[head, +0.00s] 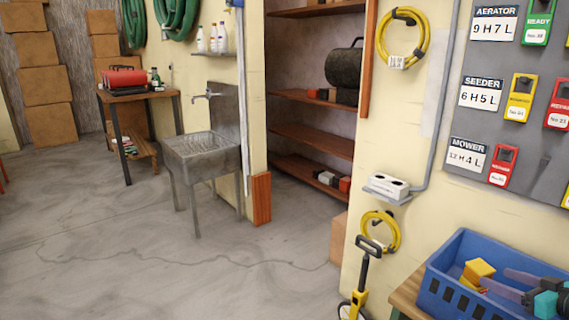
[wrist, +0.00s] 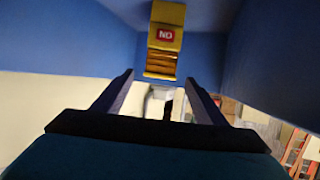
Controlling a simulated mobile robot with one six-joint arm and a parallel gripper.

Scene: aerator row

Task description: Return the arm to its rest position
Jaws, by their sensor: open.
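My gripper (head: 492,282) reaches from the right into a blue crate (head: 440,262) at the lower right of the head view. In the wrist view, its two dark fingers (wrist: 160,78) are spread apart with nothing gripped between them. A yellow tag-like block (head: 480,268) lies in the crate just beyond the fingertips. In the wrist view, the yellow block (wrist: 166,40) shows a red label reading "NO" and lies just past the fingers, apart from them. Blue crate walls (wrist: 270,60) surround the fingers. The arm's rest position cannot be made out.
A grey board (head: 480,90) with AERATOR, SEEDER and MOWER signs and coloured tags hangs above the crate. A measuring wheel (head: 359,290) stands left of the crate. A small shelf (head: 386,194) juts from the wall. The concrete floor (head: 150,260) is open at left.

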